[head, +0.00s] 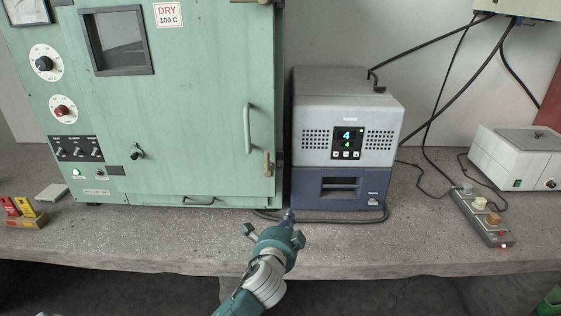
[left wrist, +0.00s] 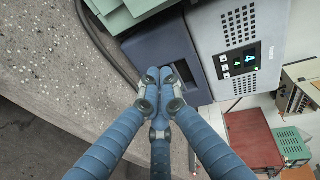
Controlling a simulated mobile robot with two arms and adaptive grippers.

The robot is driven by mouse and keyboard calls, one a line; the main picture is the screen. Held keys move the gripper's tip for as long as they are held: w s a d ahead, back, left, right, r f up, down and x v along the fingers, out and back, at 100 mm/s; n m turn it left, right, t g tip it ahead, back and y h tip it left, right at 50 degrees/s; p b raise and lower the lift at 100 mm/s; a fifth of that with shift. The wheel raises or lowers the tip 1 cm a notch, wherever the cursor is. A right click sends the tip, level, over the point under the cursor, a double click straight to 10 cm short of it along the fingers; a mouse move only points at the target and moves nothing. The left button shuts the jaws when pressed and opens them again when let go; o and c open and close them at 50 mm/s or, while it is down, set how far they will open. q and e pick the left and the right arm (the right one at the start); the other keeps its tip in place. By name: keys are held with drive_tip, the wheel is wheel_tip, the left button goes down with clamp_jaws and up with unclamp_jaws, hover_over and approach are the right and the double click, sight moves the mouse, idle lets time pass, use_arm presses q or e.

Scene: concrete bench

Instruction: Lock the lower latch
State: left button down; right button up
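The green oven-like cabinet (head: 190,110) stands at the left of the bench with its door closed against the body. The lower latch (head: 267,163), a small brass piece, sits at the door's right edge, below the long door handle (head: 247,128). Another brass piece (head: 264,2) is partly cut off at the top of that edge. My left gripper (head: 288,214) is below and slightly right of the lower latch, apart from it, over the bench front. In the left wrist view its fingers (left wrist: 158,76) meet at the tips, with nothing seen between them. My right gripper is not in view.
A grey and blue device (head: 345,140) with a lit display stands close to the cabinet's right side. A black cable (head: 335,220) lies in front of it. A switch box (head: 482,216) and a white bath (head: 520,155) are at the right. The bench front (head: 130,240) is clear.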

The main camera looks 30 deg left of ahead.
sight(268, 160)
use_arm(q)
wheel_tip(268, 160, up, 13)
drive_tip(key=a+t+y, duration=0.1)
drive_tip(key=y, duration=0.1)
drive_tip(key=shift+s+t, duration=0.35)
drive_tip(key=shift+t, duration=0.05)
drive_tip(key=shift+m, duration=0.3)
drive_tip(key=w+a+p, duration=0.3)
drive_tip(key=w+a, duration=0.3)
drive_tip(key=a, duration=0.1)
drive_tip(key=shift+w, duration=0.25)
drive_tip(key=shift+f, duration=0.1)
